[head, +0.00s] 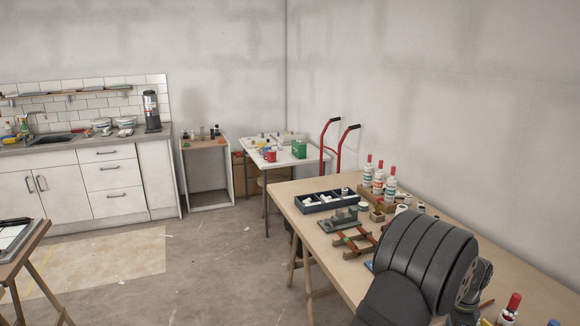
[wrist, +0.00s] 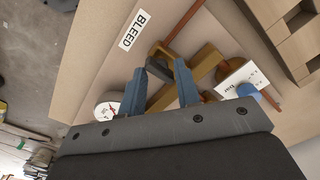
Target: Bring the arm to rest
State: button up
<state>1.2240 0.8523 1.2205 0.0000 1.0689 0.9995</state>
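In the wrist view my gripper (wrist: 157,68) shows two blue-grey fingers with a clear gap between them, and I see nothing held. Past the fingers lies an ochre frame-like piece (wrist: 205,62) on a tan surface, partly hidden by the right finger. In the head view my dark arm (head: 425,265) fills the lower right over the wooden table (head: 290,195). The gripper's fingers are hidden there.
A "BLEED" label (wrist: 138,27), a round gauge (wrist: 106,110) and a white card (wrist: 243,78) with a blue knob lie close around the fingers. A divided dark tray (head: 325,203) and red-capped bottles (head: 379,178) stand on the table. Open floor (head: 215,255) is at left.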

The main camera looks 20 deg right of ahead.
jog(key=m, duration=0.7)
dwell(0.4)
dwell(0.5)
notch_tip(320, 180, up, 17)
jog(key=n, duration=0.9)
notch_tip(320, 180, down, 17)
